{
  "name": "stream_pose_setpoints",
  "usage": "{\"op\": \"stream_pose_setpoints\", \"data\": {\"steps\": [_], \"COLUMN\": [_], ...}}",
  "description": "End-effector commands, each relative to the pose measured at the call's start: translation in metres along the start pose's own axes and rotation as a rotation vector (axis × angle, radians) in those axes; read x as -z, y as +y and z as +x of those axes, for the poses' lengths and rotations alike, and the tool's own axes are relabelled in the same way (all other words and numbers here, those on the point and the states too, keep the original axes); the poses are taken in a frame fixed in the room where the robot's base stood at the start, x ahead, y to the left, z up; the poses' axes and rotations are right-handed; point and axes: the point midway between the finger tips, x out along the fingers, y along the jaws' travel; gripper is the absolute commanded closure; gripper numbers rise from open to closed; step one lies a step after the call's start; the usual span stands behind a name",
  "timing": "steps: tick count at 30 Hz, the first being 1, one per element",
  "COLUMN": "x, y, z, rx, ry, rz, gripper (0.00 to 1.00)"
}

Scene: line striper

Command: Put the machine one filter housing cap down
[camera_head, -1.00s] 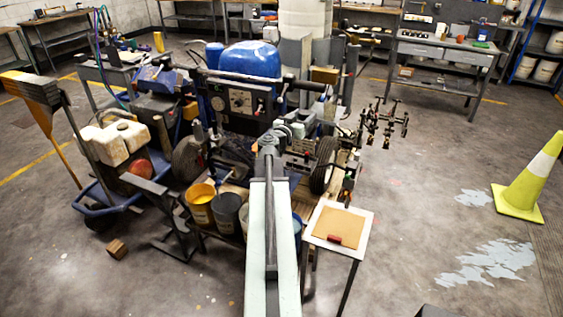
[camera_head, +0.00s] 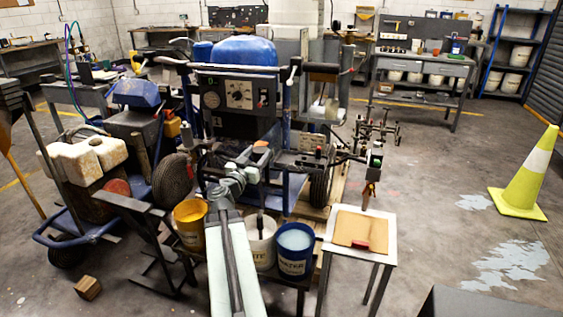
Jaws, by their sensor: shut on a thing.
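My gripper (camera_head: 254,167) is at the end of my pale green arm, in front of the striping machine (camera_head: 235,95) with the blue tank. It is small and partly merged with the dark machine parts behind it. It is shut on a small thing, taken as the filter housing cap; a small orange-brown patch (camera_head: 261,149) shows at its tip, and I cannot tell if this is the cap. A small white-framed stand (camera_head: 388,222) with a tan pad (camera_head: 362,228) is to the right of my gripper, apart from it. A dark red piece (camera_head: 361,246) lies on the pad's front edge.
A yellow bucket (camera_head: 190,226), a white bucket (camera_head: 263,252) and a blue bucket (camera_head: 294,262) stand below my arm. A cart with cream tanks (camera_head: 83,160) is at left. A wood block (camera_head: 88,288) lies on the floor. A yellow cone (camera_head: 524,175) stands at right, with open floor before it.

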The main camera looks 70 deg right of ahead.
Motion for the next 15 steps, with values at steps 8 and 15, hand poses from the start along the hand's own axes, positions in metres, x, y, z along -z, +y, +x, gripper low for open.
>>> {"op": "stream_pose_setpoints", "data": {"steps": [8,15], "x": [-0.019,-0.027], "y": [0.028,0.045], "z": [0.078,0.117], "rx": [0.007,0.012], "ry": [0.000,0.000], "rz": [0.001,0.002], "gripper": [0.92,0.92]}}
